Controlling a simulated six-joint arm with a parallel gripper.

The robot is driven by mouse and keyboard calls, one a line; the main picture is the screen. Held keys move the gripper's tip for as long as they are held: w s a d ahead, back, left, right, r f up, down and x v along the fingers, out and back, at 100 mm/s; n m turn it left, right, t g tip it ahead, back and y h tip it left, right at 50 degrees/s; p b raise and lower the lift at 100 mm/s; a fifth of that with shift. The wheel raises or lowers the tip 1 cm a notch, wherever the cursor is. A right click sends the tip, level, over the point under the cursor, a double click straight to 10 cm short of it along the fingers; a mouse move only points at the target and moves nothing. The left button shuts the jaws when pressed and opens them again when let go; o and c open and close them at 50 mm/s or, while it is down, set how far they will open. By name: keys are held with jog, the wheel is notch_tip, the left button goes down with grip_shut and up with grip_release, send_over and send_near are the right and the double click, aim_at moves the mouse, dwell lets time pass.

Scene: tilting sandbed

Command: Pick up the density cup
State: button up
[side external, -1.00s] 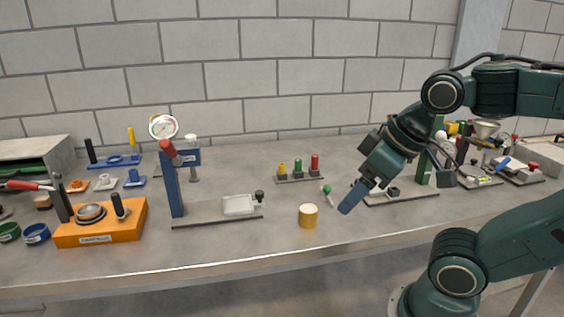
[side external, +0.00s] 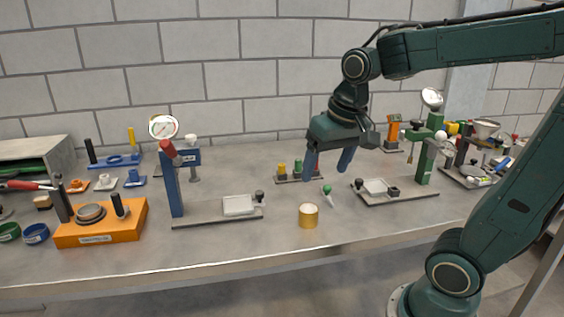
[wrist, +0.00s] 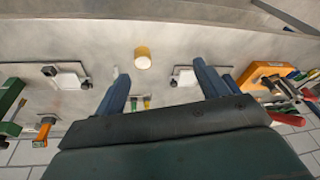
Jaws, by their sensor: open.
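A small yellow cup with a pale top, which looks like the density cup (side external: 308,217), stands upright on the grey bench near its front edge. It also shows in the wrist view (wrist: 142,61), beyond the fingertips and between their lines. My gripper (side external: 326,172) is open and empty, with blue fingers pointing down, above and behind the cup in the side view. In the wrist view its two fingers (wrist: 161,72) are spread wide, and nothing is between them. The cup is clear of both fingers.
A small green-handled tool (side external: 327,190) lies behind the cup. A blue press stand (side external: 174,192) with a white dish is left, a green stand (side external: 424,162) with a similar dish right. Coloured pegs (side external: 298,170) stand behind.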

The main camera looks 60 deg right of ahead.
jog(key=w+d+f+m+g, duration=0.2)
jog(key=w+d+f+m, duration=0.1)
jog(key=w+d, duration=0.2)
jog(key=m+g, duration=0.1)
jog(key=m, duration=0.2)
send_over(309, 208)
notch_tip(309, 208, down, 4)
jog(key=shift+r+y, duration=0.1)
jog(key=shift+y, duration=0.2)
jog(key=shift+f, duration=4.3)
jog(key=shift+f, duration=2.55)
